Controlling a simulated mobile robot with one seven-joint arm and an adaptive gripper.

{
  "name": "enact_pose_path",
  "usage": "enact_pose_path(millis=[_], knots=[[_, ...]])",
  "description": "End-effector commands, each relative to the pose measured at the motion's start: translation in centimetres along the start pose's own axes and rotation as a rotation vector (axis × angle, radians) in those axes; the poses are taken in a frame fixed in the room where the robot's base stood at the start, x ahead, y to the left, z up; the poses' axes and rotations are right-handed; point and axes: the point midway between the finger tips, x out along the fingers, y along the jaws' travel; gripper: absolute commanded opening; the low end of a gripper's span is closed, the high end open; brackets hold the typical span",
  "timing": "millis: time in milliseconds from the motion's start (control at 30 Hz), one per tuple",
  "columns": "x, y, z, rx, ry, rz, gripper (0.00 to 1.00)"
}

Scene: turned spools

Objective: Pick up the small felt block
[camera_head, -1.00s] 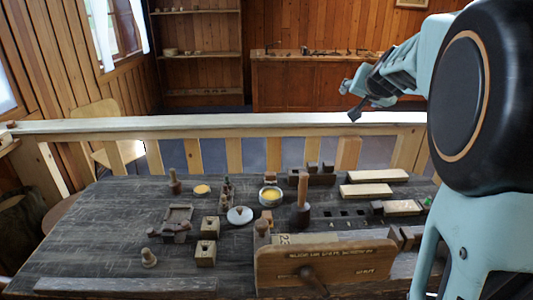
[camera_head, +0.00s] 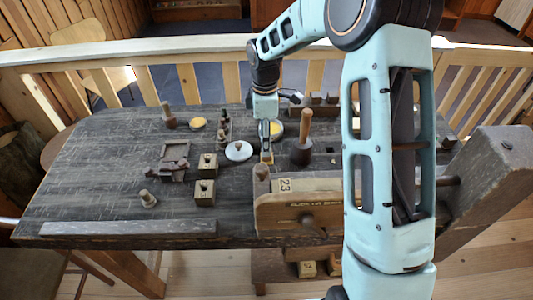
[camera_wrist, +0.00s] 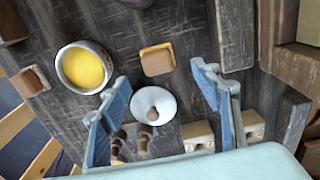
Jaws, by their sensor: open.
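A small brown block with a yellow-orange edge (camera_wrist: 158,60), which I take as the felt block, lies on the dark bench in the wrist view. My gripper (camera_wrist: 160,77) is open, with its two light-blue fingers spread to either side below the block in the picture. The block is ahead of the gap between the fingertips, and nothing is held. In the head view my gripper (camera_head: 266,153) points down over the bench, between the white dish and the mallet, and mostly hides the block there.
Close by are a white knobbed dish (camera_wrist: 153,104), a bowl of yellow stuff (camera_wrist: 83,67), another small brown block (camera_wrist: 30,81), and drilled wooden blocks (camera_wrist: 252,125). A mallet (camera_head: 302,150) stands upright to the right. A wooden vise (camera_head: 305,213) is in front.

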Motion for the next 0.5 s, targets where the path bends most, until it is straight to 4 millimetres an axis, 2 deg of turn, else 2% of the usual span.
enact_pose_path(millis=[267,500], knots=[[2.5,0.0,0.1,0.004,0.0,-0.001,0.58],[6.0,0.2,0.2,0.004,0.001,0.0,0.58]])
